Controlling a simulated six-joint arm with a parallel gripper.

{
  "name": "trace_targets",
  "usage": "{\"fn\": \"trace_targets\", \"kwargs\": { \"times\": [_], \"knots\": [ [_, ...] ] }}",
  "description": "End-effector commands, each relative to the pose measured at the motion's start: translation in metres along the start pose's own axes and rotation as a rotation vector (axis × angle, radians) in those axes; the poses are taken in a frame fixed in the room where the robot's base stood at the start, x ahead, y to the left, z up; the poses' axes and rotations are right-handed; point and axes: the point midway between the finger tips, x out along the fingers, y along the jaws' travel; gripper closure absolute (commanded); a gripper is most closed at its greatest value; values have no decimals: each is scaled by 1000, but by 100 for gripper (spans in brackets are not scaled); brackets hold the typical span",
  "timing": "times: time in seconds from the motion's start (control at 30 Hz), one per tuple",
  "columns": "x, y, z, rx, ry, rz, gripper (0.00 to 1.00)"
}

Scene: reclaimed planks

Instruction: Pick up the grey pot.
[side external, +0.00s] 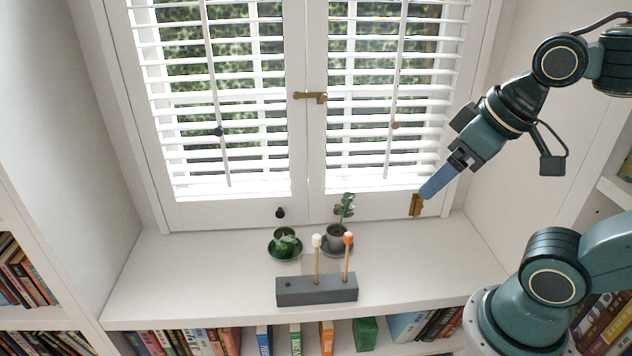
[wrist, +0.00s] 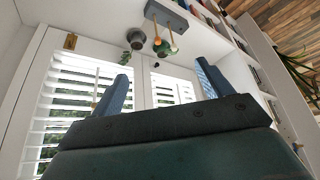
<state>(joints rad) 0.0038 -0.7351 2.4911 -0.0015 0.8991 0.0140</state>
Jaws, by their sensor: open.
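The grey pot (side external: 335,240) stands upright on a dark saucer on the white sill, with a small leafy plant rising from it. The orange-tipped stick partly covers it in the side view. In the wrist view the grey pot (wrist: 136,35) shows near the top, beyond the fingers. My gripper (side external: 430,188) is up and to the right of the pot in the side view, apart from it and angled down to the left. In the wrist view my gripper (wrist: 158,66) has its two blue fingers wide apart with nothing between them.
A grey block (side external: 317,290) with a cream-tipped stick (side external: 316,260) and an orange-tipped stick (side external: 348,262) stands in front of the pot. A dark green pot (side external: 285,243) on a saucer is to its left. The shuttered window (side external: 308,150) rises behind. The sill's right side is clear.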

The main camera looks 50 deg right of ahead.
Motion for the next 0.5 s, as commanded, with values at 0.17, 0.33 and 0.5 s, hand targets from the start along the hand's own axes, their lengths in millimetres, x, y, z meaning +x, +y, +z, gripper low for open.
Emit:
{"fn": "trace_targets", "kwargs": {
  "times": [0.17, 0.33, 0.5],
  "knots": [
    [5, 2, -15, 64, -26, 5, 22],
    [14, 6, -38, 173, -65, 14, 22],
    [30, 13, -64, 303, -107, 26, 22]
  ]
}}
